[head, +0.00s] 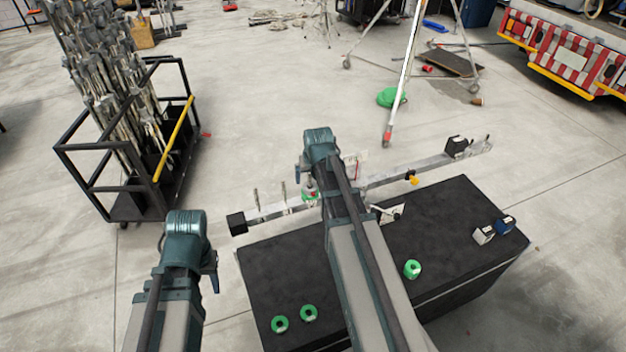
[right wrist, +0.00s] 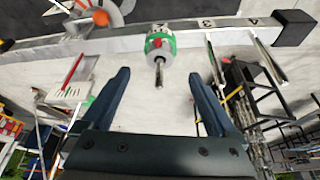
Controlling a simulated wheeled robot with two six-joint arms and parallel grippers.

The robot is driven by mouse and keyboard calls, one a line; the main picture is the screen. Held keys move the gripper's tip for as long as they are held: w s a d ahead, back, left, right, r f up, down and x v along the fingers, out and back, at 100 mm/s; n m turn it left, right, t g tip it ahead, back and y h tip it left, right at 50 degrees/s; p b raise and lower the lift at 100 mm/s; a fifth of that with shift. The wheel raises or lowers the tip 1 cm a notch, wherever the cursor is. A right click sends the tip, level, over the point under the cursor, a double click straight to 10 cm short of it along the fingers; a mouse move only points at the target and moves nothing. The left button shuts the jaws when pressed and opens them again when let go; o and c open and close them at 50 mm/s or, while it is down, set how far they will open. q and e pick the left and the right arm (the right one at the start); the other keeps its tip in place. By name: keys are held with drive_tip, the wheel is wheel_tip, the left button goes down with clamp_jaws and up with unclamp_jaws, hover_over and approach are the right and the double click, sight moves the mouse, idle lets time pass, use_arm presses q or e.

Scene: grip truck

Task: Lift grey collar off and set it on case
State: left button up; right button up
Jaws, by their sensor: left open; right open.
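The grey collar (right wrist: 158,50), with a red part, sits on a peg of the metal bar in the right wrist view. A green collar (right wrist: 150,38) is against it on the bar side. The peg tip sticks out past the grey collar. My right gripper (right wrist: 158,80) is open, with its fingers either side of the peg tip and short of the collar, apart from it. The black case (head: 445,215) stands in front of the bar in the head view. My left gripper (head: 212,275) is at the left of the case; its fingers are mostly hidden.
Green rings (head: 280,324) lie on the case top at its front left, and one (head: 412,269) stands near its middle. White and blue blocks (head: 483,236) sit at its right. The bar's other pegs (head: 284,190) are bare at left. A cart of stands (head: 150,150) is at left.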

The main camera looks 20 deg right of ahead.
sight(310, 181)
drive_tip(key=b+x, duration=0.6)
drive_tip(key=x, duration=0.1)
drive_tip(key=shift+w+f, duration=0.15)
drive_tip(key=shift+f, duration=0.15)
use_arm(q)
wheel_tip(310, 181, down, 7)
use_arm(e)
drive_tip(key=c, duration=1.4)
drive_tip(key=o, duration=0.6)
drive_tip(key=shift+c, duration=1.3)
use_arm(q)
drive_tip(key=shift+r+p, duration=1.3)
drive_tip(key=shift+p, duration=0.05)
use_arm(e)
drive_tip(key=shift+r, duration=1.35)
use_arm(q)
drive_tip(key=shift+r+p, duration=2.5)
drive_tip(key=shift+r, duration=0.05)
use_arm(e)
drive_tip(key=shift+r, duration=2.5)
